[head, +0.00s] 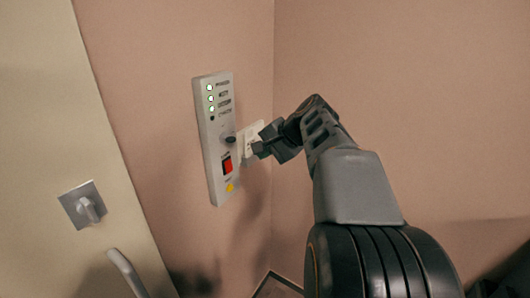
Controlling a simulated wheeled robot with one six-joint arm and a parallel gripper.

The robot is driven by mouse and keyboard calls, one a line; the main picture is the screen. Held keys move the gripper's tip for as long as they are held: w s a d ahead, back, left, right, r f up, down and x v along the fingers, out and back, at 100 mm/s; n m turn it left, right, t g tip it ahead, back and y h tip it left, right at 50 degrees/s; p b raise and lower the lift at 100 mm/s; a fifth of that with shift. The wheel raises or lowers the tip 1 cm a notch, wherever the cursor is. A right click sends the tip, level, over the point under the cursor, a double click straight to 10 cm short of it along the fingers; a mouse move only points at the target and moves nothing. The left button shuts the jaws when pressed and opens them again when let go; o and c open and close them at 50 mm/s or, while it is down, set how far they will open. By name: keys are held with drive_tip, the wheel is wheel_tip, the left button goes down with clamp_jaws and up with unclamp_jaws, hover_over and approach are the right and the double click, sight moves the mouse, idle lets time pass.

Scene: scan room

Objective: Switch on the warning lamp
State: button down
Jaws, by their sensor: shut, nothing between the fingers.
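A pale control panel (213,140) is mounted upright on the pink wall. It has several small round indicators at the top, most of them lit green and the lowest dark. Below them are a dark knob (231,139), a red rocker switch (228,166) and a small yellow mark or button (230,187). No warning lamp can be made out for certain.
A cream door (50,150) with a metal turn-latch (86,204) and a grey handle (127,273) is at the left. The wall to the right is bare.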

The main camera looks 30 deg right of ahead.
sight(229, 166)
drive_tip(key=shift+f, duration=0.1)
drive_tip(key=shift+s+f+g+b, duration=0.1)
drive_tip(key=shift+f+g+b, duration=0.2)
drive_tip(key=shift+f+b, duration=0.7)
drive_tip(key=shift+r, duration=0.3)
drive_tip(key=shift+w+a+r+p+x, duration=0.1)
drive_tip(key=shift+w+r+p+x, duration=0.15)
drive_tip(key=shift+x, duration=1.95)
drive_tip(key=shift+w+a+r+p+x, duration=0.1)
drive_tip(key=shift+w+r+p+x, duration=0.2)
drive_tip(key=shift+x, duration=1.85)
drive_tip(key=shift+w+r+p+x, duration=0.1)
drive_tip(key=shift+w+r+x, duration=0.25)
drive_tip(key=shift+x, duration=1.85)
